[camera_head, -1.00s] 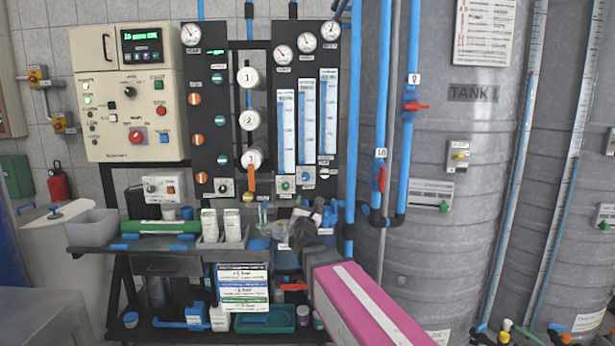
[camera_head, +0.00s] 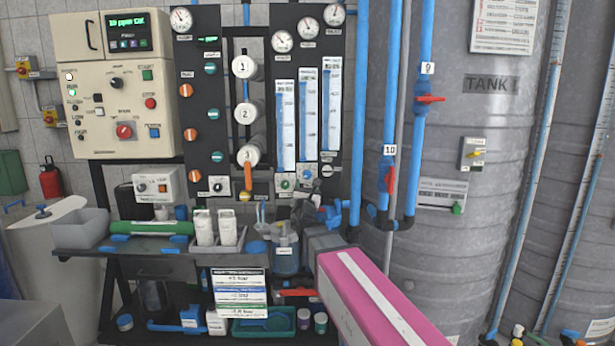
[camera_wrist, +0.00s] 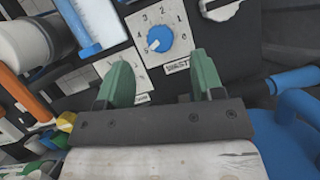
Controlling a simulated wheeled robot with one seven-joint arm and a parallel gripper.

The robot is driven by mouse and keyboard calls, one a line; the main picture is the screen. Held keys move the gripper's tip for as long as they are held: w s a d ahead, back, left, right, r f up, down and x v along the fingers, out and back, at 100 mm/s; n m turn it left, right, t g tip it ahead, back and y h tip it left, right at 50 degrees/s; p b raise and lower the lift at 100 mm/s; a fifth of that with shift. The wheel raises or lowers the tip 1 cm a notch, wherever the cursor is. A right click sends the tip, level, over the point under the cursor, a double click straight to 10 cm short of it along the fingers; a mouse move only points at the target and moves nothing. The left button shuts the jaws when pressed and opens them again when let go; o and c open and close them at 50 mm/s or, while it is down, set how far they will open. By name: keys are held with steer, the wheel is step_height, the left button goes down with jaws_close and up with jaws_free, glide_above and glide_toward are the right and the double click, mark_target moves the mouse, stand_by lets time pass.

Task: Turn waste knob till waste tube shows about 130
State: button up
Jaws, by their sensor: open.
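In the wrist view a blue round knob (camera_wrist: 160,38) sits on a white numbered dial plate. A partly legible label below it seems to read "waste". My gripper (camera_wrist: 160,78) is open and empty, its two green fingers apart below the knob, not around it. In the head view three upright white tubes with blue columns, left (camera_head: 286,125), middle (camera_head: 308,115) and right (camera_head: 331,105), stand above a row of knobs. Their labels and readings are too small to read, so I cannot tell which is the waste tube.
Another dial plate (camera_wrist: 125,70) is partly hidden behind the left finger. An orange handle (camera_head: 248,175) and white cylinders lie left of the tubes. Blue pipes (camera_head: 357,120) run at the right.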

mark_target(307, 175)
steer(key=x, duration=0.7)
steer(key=c, duration=0.9)
